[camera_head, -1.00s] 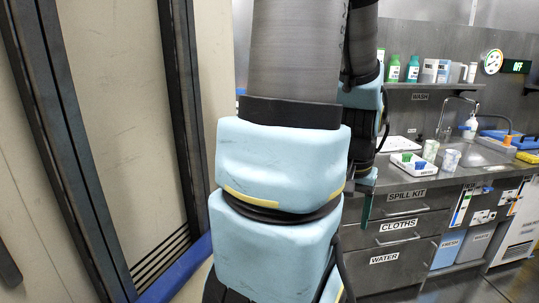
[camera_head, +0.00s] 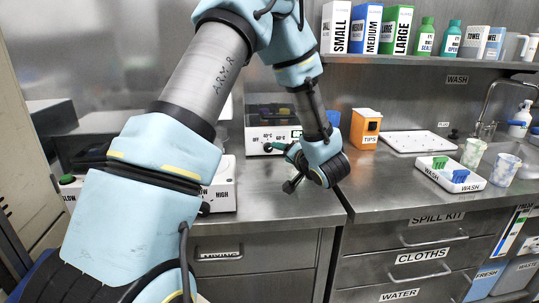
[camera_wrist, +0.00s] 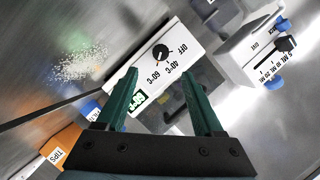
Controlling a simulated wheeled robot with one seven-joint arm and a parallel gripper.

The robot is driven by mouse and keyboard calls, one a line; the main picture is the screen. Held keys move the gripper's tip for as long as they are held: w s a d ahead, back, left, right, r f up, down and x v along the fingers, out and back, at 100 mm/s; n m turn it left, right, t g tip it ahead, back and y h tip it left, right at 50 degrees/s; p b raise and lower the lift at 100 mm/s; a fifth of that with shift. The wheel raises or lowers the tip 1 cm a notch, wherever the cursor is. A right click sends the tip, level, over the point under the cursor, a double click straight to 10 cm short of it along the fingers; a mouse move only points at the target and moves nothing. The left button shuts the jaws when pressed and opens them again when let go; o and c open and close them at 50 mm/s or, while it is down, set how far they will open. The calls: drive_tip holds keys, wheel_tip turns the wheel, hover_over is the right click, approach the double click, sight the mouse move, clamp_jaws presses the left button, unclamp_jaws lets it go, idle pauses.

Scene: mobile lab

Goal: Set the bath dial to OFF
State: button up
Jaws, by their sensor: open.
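The bath's dial (camera_wrist: 160,52) is a black knob on a white panel in the wrist view, with OFF, 40°C and 60°C printed around it. Its exact setting is hard to read. A small green display (camera_wrist: 139,97) sits on the same panel. The white-fronted bath (camera_head: 258,134) stands at the back of the counter in the head view, partly behind my arm; the knob is not clear there. My gripper (camera_wrist: 161,72) is open and empty, its two green fingers apart, with the panel beyond and between them. The knob lies just past the fingertips, seemingly untouched.
An orange tips box (camera_head: 366,128) stands right of the bath. A white device marked HIGH (camera_head: 221,193) is to its left. A tray of green and blue items (camera_head: 437,178) and cups are farther right.

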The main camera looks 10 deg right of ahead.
sight(269, 148)
drive_tip(key=shift+w+a, duration=0.1)
drive_tip(key=shift+w, duration=0.05)
drive_tip(key=p+x, duration=0.1)
drive_tip(key=x, duration=0.9)
clamp_jaws()
idle(0.4)
